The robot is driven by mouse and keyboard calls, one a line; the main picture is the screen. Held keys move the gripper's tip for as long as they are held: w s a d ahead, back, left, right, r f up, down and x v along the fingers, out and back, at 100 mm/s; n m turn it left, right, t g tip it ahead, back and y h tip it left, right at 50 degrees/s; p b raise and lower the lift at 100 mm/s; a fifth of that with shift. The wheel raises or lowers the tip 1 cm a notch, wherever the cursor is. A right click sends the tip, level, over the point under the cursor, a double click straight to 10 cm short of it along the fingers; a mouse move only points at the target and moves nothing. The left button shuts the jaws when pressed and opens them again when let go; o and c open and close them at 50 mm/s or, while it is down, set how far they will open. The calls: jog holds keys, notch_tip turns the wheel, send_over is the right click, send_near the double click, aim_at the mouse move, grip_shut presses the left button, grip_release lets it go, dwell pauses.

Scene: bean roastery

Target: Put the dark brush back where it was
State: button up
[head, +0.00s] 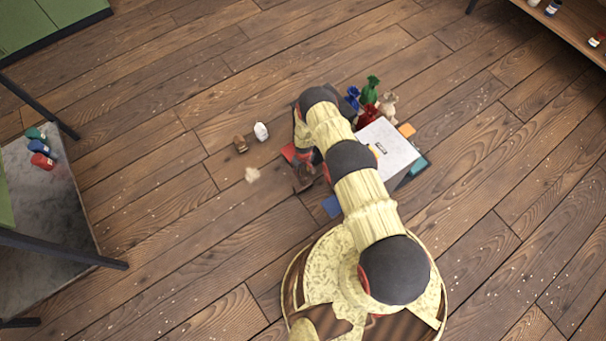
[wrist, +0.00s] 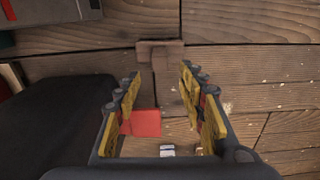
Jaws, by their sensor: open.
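A dark brown T-shaped thing, which looks like the brush (wrist: 160,54), lies on the plank floor in the wrist view. It is just past my fingertips and roughly in line with the gap between them. In the head view the brush (head: 303,179) shows as a small brown shape beside the end of my arm. My gripper (wrist: 160,80) is open, with nothing between its fingers that I can see held. In the head view my arm largely hides it. I cannot tell whether a fingertip touches the brush.
A red square (wrist: 146,123) lies on the floor between my fingers' bases. A pale-topped box (head: 397,146) stands right of my arm, with colored bags (head: 370,92) behind it. A blue square (head: 332,206), a white item (head: 261,131) and a brown item (head: 240,144) are nearby. Left floor is mostly clear.

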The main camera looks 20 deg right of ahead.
jog(key=w+r+t, duration=0.1)
jog(key=w+r, duration=0.4)
jog(key=r, duration=0.8)
jog(key=w+r, duration=0.5)
jog(key=r, duration=0.9)
notch_tip(320, 180, up, 28)
jog(key=s+m+t, duration=0.1)
jog(key=s, duration=0.1)
jog(key=s+r+m+t, duration=0.1)
jog(key=s+r, duration=0.7)
jog(key=r, duration=0.3)
jog(key=s+r+t, duration=0.1)
jog(key=s+r, duration=0.6)
jog(key=r, duration=0.5)
jog(key=s+r, duration=0.3)
jog(key=s, duration=0.8)
jog(key=s+r+m+t, duration=0.1)
jog(key=s+r, duration=0.2)
jog(key=s, duration=0.9)
jog(key=shift+r+m, duration=0.2)
jog(key=shift+m, duration=0.1)
